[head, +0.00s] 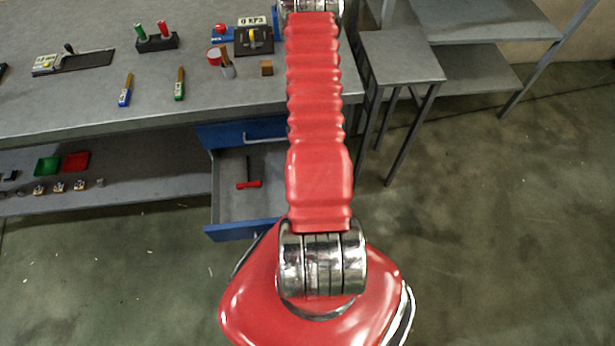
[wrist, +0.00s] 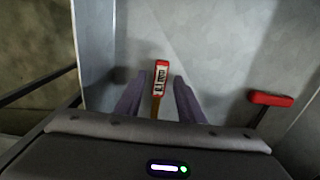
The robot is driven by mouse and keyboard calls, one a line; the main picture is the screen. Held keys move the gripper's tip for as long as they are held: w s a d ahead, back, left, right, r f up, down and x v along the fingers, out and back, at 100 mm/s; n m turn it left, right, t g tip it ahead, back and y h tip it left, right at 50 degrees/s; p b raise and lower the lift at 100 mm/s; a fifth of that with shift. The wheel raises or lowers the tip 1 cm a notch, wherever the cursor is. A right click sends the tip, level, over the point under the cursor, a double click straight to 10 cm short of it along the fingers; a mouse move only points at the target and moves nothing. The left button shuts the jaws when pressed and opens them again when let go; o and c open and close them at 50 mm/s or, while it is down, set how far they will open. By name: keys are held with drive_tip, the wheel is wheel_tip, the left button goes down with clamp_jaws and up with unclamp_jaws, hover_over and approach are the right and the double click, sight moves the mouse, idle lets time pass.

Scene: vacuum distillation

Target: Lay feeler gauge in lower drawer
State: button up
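The feeler gauge (wrist: 161,76), with a red-edged, labelled body and a brass-coloured strip, shows in the wrist view against the grey floor of the open lower drawer (wrist: 215,45). My gripper (wrist: 160,82) is over it with its two fingers apart, one on each side, and gaps show between the gauge and both fingers. The gauge seems to lie on the drawer floor, though exact contact is hard to tell. In the head view the lower drawer (head: 243,230) is pulled out, and my red arm hides the gripper and the gauge.
A red-handled tool (head: 248,184) lies in the drawer, right of my gripper in the wrist view (wrist: 270,99). The upper drawer (head: 222,136) is closed. The workbench (head: 80,100) above carries several tools and blocks. A grey stand (head: 400,58) is to the right, with open floor in front.

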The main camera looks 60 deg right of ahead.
wheel_tip(320, 180, up, 12)
idle(0.9)
idle(0.7)
drive_tip(key=w+a+r+n+t, duration=0.15)
drive_tip(key=w+a+r, duration=0.25)
drive_tip(key=r, duration=0.4)
drive_tip(key=w+a+r+n+h, duration=0.15)
drive_tip(key=w+a+r, duration=0.3)
drive_tip(key=r, duration=0.45)
drive_tip(key=w+a+r+n+t, duration=0.1)
drive_tip(key=w+a+r+n, duration=0.1)
drive_tip(key=w+a+r, duration=0.45)
drive_tip(key=s+a+r+n+t, duration=0.1)
drive_tip(key=s+a+r+n, duration=0.1)
drive_tip(key=s+a+r, duration=0.3)
drive_tip(key=s+a+r+n+t+y, duration=0.1)
drive_tip(key=s+a+r, duration=0.4)
drive_tip(key=a+r, duration=0.6)
wheel_tip(320, 180, up, 2)
drive_tip(key=shift+s+a+r+n+t, duration=0.15)
drive_tip(key=shift+s+a+n+t, duration=0.15)
drive_tip(key=shift+n+t, duration=0.45)
